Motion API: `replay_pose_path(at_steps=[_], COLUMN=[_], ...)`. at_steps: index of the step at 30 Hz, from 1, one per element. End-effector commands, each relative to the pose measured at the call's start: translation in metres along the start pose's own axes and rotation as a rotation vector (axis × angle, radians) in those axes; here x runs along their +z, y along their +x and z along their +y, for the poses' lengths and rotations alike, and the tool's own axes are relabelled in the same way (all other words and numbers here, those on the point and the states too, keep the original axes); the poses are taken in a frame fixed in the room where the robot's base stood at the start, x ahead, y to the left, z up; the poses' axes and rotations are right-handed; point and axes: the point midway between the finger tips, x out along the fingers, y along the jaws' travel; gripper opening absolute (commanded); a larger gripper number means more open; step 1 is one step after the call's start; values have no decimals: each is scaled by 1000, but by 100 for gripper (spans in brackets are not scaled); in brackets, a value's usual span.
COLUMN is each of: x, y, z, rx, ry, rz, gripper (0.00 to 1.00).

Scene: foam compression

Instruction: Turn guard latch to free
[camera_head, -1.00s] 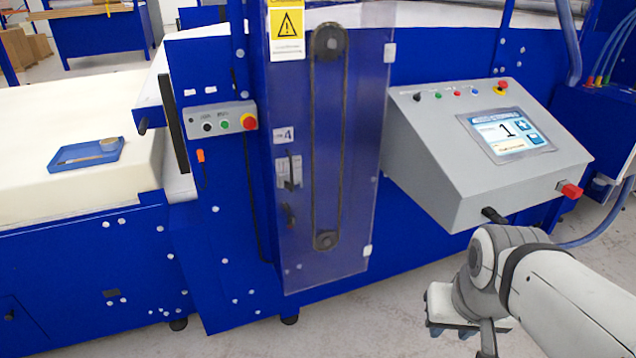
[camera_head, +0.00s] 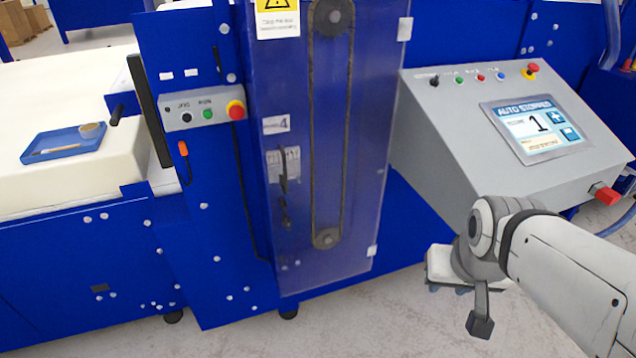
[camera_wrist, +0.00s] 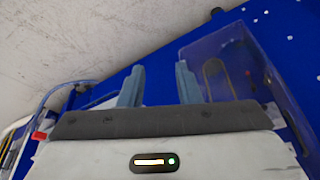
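The clear guard (camera_head: 365,150) stands closed over a belt and two pulleys in the head view. On its left side, a grey plate (camera_head: 293,160) carries a dark upright handle (camera_head: 283,172). A small dark lever (camera_head: 286,220) sits just below. I cannot tell for sure which of these two is the latch. My gripper (camera_wrist: 159,84) is open and empty in the wrist view, its two bluish fingers apart. In the head view, my wrist is low at the right, away from the guard and below the console. The guard also shows in the wrist view (camera_wrist: 235,70).
A sloped grey console (camera_head: 450,140) with a screen reading "AUTO STOPPED" and a red knob (camera_head: 606,194) juts out above my wrist. A button box (camera_head: 190,116) is left of the guard. A blue tray (camera_head: 65,143) lies on the foam. The floor before the guard is clear.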

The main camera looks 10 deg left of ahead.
Motion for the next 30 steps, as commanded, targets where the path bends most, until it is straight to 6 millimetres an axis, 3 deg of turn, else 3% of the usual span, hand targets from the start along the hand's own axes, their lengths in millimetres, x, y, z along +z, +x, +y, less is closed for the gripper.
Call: replay_pose_path(at_steps=[1,6,12,15,21,24,30], x=[-11,-66,-116,-129,-132,-125,-114], y=[24,91,158,185,225,235,241], z=[-10,-57,-128,-168,-242,-268,-295], rx=[-13,-76,-159,-218,-336,-384,-441], ry=[-28,-122,-213,-249,-302,-315,-324], rz=[40,263,548,689,955,1060,1185], gripper=[31,31,31,31,31,31,31])
